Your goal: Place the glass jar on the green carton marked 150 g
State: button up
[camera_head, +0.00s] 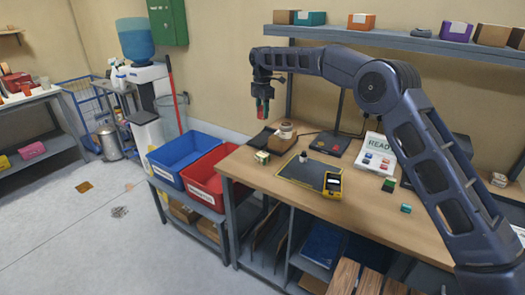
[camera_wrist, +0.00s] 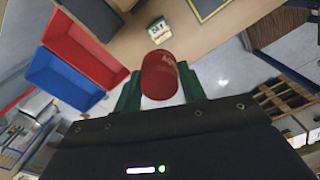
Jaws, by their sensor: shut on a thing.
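The print is too small to read surely as 150 g.
A blue bin (camera_head: 180,148) and a red bin (camera_head: 205,178) stand left of the bench (camera_head: 375,215).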

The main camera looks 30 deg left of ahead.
notch_tip(320, 180, down, 18)
jog(key=shift+r, duration=0.15)
dwell(0.5)
jog(key=shift+f, duration=0.2)
jog(key=o, duration=1)
jog(key=shift+o, duration=0.2)
jog(key=shift+r, duration=0.1)
notch_tip(320, 180, up, 12)
jog(key=shift+r, duration=0.1)
